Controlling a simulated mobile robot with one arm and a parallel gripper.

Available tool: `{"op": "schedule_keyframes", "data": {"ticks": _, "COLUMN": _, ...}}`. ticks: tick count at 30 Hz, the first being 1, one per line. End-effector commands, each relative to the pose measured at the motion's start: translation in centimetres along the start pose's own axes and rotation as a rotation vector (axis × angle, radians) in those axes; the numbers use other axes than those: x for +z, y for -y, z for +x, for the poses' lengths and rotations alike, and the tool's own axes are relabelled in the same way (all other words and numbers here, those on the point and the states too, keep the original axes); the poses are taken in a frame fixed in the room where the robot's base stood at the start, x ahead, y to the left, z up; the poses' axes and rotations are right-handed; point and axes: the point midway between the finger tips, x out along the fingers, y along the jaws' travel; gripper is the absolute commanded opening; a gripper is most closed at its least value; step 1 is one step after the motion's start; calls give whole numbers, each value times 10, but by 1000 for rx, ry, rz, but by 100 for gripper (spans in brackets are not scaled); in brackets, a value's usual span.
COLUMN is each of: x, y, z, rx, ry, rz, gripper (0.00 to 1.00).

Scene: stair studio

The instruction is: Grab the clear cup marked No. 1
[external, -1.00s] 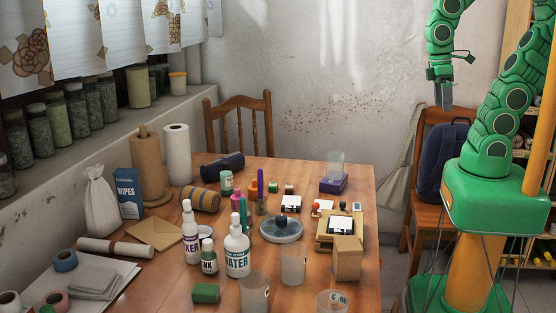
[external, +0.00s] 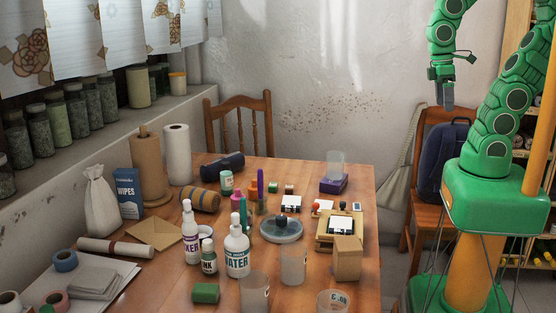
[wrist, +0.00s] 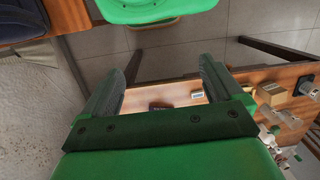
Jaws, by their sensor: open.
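Clear cups stand on the wooden table in the external view: one near the front (external: 254,292), one behind it to the right (external: 293,265), and one cut by the bottom edge (external: 333,303). A further clear vessel (external: 335,162) stands on a purple box at the back right. Dark marks show on the front cups, but I cannot read which is No. 1. My gripper (external: 447,94) hangs high to the right of the table, well away from the cups. In the wrist view my gripper (wrist: 160,78) is open, with nothing between its fingers.
A cardboard box (external: 347,259) stands right of the middle cup. A WATER bottle (external: 237,254) and a green block (external: 206,293) are close on the left. A stamp tray (external: 325,241) lies behind. A chair with a backpack (external: 444,160) stands below my gripper.

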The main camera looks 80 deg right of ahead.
Motion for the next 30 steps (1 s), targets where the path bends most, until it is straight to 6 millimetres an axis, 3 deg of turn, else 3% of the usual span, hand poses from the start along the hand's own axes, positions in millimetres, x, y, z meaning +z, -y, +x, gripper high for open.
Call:
{"op": "schedule_keyframes", "data": {"ticks": 1, "x": 0, "y": -17, "z": -1, "rx": 47, "ry": -2, "rz": 50, "gripper": 94}}
{"op": "schedule_keyframes", "data": {"ticks": 10, "x": -2, "y": -21, "z": -1, "rx": 58, "ry": 0, "rz": 67, "gripper": 94}}
{"op": "schedule_keyframes", "data": {"ticks": 13, "x": -9, "y": -12, "z": 0, "rx": 34, "ry": 6, "rz": 67, "gripper": 94}}
{"op": "schedule_keyframes", "data": {"ticks": 17, "x": -28, "y": 10, "z": 0, "rx": -28, "ry": 16, "rz": 71, "gripper": 94}}
{"op": "schedule_keyframes", "data": {"ticks": 30, "x": -98, "y": 108, "z": 2, "rx": -289, "ry": 106, "rz": 129, "gripper": 94}}
